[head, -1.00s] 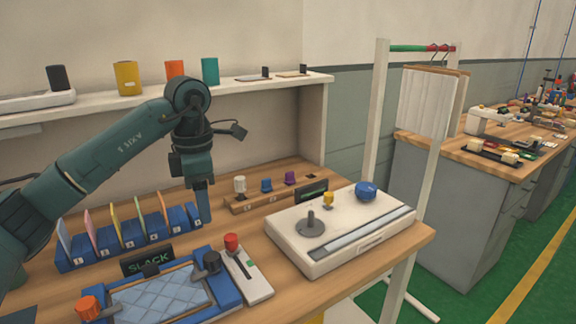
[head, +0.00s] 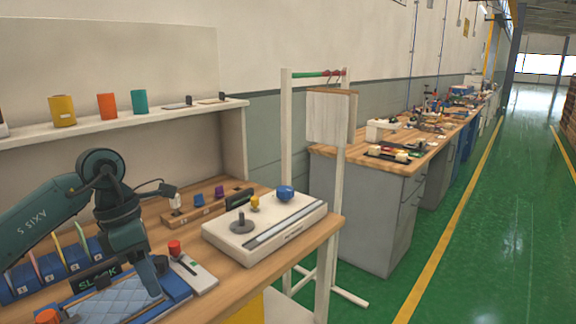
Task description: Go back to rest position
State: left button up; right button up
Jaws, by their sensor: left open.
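My left gripper (head: 150,284) points down at the lower left of the head view, in front of the blue frame that holds a light blue quilted pad (head: 112,303). It is open, and I see nothing in its jaws. I cannot tell whether its tip touches the pad. My left arm (head: 40,222) comes in from the left edge and hides part of the blue rack and the bench behind it. My right gripper does not show.
The wooden bench carries a white device (head: 268,232) with a blue knob, a small red-knobbed unit (head: 190,270) and a blue rack of coloured cards (head: 50,268). A garment rack (head: 288,130) stands beyond it. A second bench (head: 385,160) runs back at right. The green floor (head: 475,255) is clear.

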pick_arm(q)
jog(key=s+d+f+g+h+p, duration=0.1)
jog(key=s+d+f+h, duration=0.15)
jog(key=d, duration=0.45)
jog(key=s+d+f+g+h, duration=0.1)
jog(key=s+d+f+h, duration=0.1)
jog(key=d+h, duration=0.35)
jog(key=s+d+r+n+t+h+p, duration=0.25)
jog(key=d+r+n+t+h, duration=0.2)
jog(key=d+n+h, duration=0.55)
jog(key=w+a+f+n+t+y, duration=0.1)
jog(key=a+f+n+t+y, duration=0.5)
jog(key=n, duration=0.6)
jog(key=a+f+n+t+y, duration=0.1)
jog(key=f+n+t+y, duration=0.25)
jog(key=n+t, duration=0.7)
jog(key=s+a+f+n+g+y+p, duration=0.1)
jog(key=s+a+f+n+g+y, duration=0.2)
jog(key=s+f+n, duration=0.3)
jog(key=s+a+f+n+g+y+p, duration=0.1)
jog(key=s+f+n+g+y, duration=0.3)
jog(key=f, duration=0.5)
jog(key=shift+s+a+f+n+g+y, duration=0.2)
jog(key=shift+s+a+n+g+y, duration=0.25)
jog(key=shift+s+a+n, duration=0.65)
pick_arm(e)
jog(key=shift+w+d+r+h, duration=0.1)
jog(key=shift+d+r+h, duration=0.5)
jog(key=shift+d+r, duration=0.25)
